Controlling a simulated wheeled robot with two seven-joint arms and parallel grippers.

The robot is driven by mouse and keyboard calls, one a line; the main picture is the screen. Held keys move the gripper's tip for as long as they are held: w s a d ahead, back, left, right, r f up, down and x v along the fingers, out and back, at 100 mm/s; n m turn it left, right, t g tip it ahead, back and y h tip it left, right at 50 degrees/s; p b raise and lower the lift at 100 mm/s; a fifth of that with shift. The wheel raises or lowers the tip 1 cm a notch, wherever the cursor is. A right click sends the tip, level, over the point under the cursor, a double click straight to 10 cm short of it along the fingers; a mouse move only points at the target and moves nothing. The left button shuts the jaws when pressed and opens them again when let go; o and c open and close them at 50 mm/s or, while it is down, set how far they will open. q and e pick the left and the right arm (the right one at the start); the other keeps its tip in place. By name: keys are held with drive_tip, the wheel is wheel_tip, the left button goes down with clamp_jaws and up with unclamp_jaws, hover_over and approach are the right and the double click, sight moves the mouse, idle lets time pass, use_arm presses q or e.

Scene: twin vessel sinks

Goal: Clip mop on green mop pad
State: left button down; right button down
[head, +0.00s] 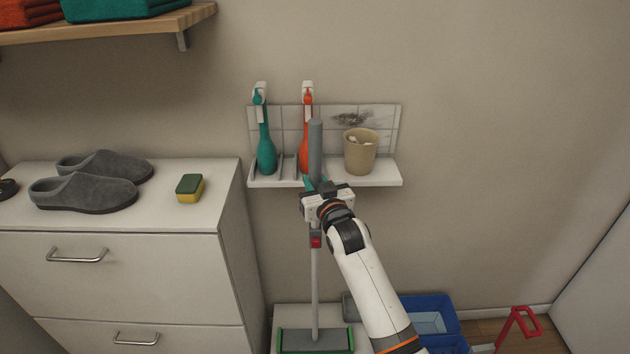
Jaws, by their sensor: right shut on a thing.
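A mop stands nearly upright in the middle of the head view, with a grey grip, a thin light pole (314,275) and a flat grey head (313,341). My right gripper (318,188) is shut around the grey handle, just below its upper part. The green mop pad (351,337) shows as green edges around the left, right and front of the mop head. The head lies over it; I cannot tell whether they are clipped together. The pad's middle is hidden. My left gripper is out of view.
A wall shelf (385,176) behind the handle holds a teal bottle (264,150), an orange bottle (304,145) and a beige cup (360,152). A white cabinet (130,270) with slippers and a sponge stands left. A blue bin (440,310) is low right.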

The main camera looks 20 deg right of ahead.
drive_tip(key=shift+s+f, duration=0.1)
drive_tip(key=shift+f, duration=0.4)
idle(2.1)
drive_tip(key=c, duration=1.1)
unclamp_jaws()
drive_tip(key=shift+o, duration=0.2)
drive_tip(key=shift+f, duration=0.15)
drive_tip(key=s, duration=1.2)
drive_tip(key=shift+d+b, duration=0.2)
drive_tip(key=shift+b, duration=0.2)
